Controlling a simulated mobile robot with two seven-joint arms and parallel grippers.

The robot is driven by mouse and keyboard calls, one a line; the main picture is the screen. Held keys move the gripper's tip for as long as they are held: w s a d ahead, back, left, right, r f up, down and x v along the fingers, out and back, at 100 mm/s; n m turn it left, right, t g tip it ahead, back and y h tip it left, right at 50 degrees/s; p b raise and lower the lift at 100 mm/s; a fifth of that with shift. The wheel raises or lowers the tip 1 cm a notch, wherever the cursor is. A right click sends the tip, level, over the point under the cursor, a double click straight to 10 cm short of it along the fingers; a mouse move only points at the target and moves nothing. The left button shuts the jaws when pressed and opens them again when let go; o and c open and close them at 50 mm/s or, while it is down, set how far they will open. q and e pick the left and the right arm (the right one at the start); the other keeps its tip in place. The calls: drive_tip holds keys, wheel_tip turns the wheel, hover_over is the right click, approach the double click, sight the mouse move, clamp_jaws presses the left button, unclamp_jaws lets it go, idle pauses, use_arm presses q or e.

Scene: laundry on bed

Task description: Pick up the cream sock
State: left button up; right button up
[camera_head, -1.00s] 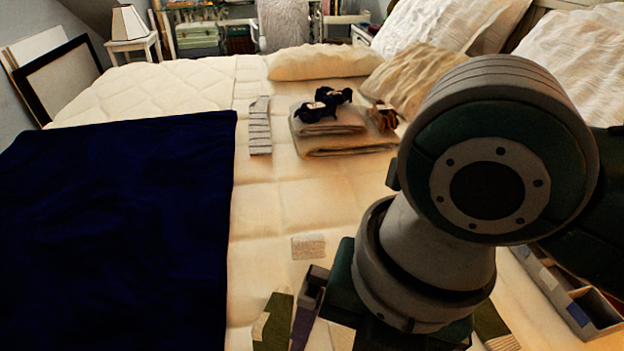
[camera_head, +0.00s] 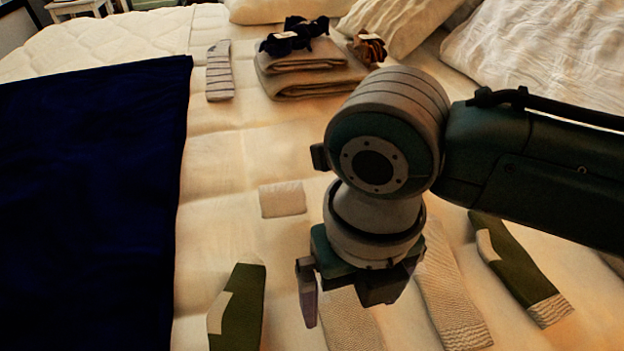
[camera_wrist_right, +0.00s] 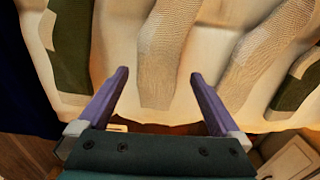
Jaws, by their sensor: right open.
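Two cream ribbed socks lie flat near the front of the bed. One cream sock (camera_head: 352,322) is partly hidden under my right gripper (camera_head: 350,300); the other cream sock (camera_head: 452,300) lies just to its right. In the right wrist view, the first cream sock (camera_wrist_right: 165,55) lies between the lines of my open purple fingers (camera_wrist_right: 158,74), and the second cream sock (camera_wrist_right: 258,58) is beyond the right finger. The right gripper is empty and points down above the bed; whether it touches the sock is unclear. My left gripper is not in view.
Green socks with cream patches lie on the left (camera_head: 240,305) and right (camera_head: 515,265). A small folded cream cloth (camera_head: 283,199), a striped sock (camera_head: 219,70) and folded towels (camera_head: 310,80) lie farther back. A dark blue blanket (camera_head: 90,200) covers the left side.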

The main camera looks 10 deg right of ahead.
wheel_tip(320, 180, down, 3)
drive_tip(key=shift+r+b, duration=0.15)
drive_tip(key=shift+b, duration=0.15)
drive_tip(key=c, duration=1.1)
drive_tip(key=shift+r, duration=0.1)
